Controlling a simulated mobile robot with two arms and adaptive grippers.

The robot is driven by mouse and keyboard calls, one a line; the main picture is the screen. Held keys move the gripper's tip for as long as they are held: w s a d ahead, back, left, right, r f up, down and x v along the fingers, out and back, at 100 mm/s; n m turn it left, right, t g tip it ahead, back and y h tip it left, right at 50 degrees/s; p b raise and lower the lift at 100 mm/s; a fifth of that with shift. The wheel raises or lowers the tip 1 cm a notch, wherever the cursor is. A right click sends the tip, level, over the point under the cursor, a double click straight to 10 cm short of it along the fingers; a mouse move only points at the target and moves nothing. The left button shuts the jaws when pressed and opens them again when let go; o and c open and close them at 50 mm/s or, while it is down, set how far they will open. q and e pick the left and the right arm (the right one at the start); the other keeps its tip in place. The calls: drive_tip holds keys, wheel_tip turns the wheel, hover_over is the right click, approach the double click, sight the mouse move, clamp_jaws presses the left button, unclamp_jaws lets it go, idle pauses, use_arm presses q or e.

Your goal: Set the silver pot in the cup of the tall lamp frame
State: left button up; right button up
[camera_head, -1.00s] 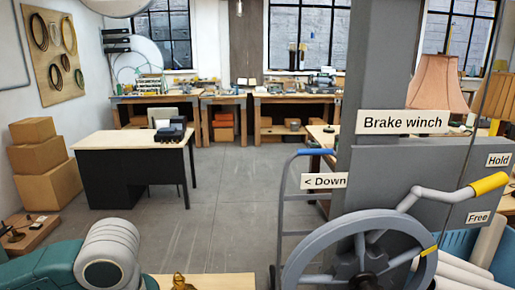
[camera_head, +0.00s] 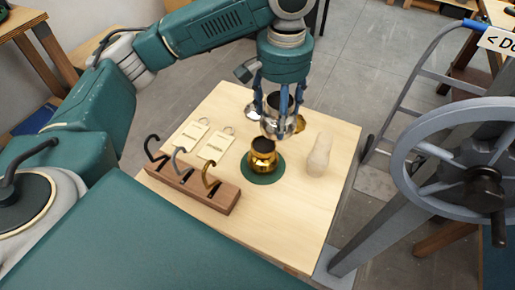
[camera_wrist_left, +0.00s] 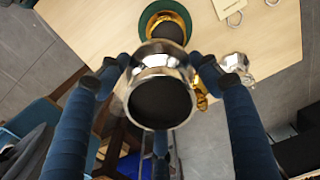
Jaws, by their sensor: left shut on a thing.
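The silver pot (camera_head: 273,127) is held upright in my left gripper (camera_head: 277,108), whose blue fingers are closed around its sides. In the left wrist view the pot (camera_wrist_left: 160,91) sits between the fingers with its dark round opening facing the camera, and it appears raised above the table. My right gripper is not in view.
On the light wooden table (camera_head: 235,107) are a wooden block with three hooks (camera_head: 197,187), paper tags (camera_head: 216,146) and a pale rounded peg (camera_head: 319,155). Small gold and silver pieces lie behind the gripper, partly hidden. A grey winch wheel (camera_head: 408,178) stands at right.

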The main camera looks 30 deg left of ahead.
use_arm(q)
drive_tip(key=w+a+r, duration=0.1)
drive_tip(key=w+r, duration=0.4)
drive_tip(key=w, duration=0.2)
drive_tip(key=p, duration=0.1)
hover_over(282, 145)
wheel_tip(282, 145, down, 15)
drive_tip(key=shift+f+p, duration=0.35)
drive_tip(key=shift+f, duration=2.1)
drive_tip(key=shift+s+f, duration=0.1)
drive_tip(key=o, duration=1.6)
drive_tip(key=shift+c, duration=0.2)
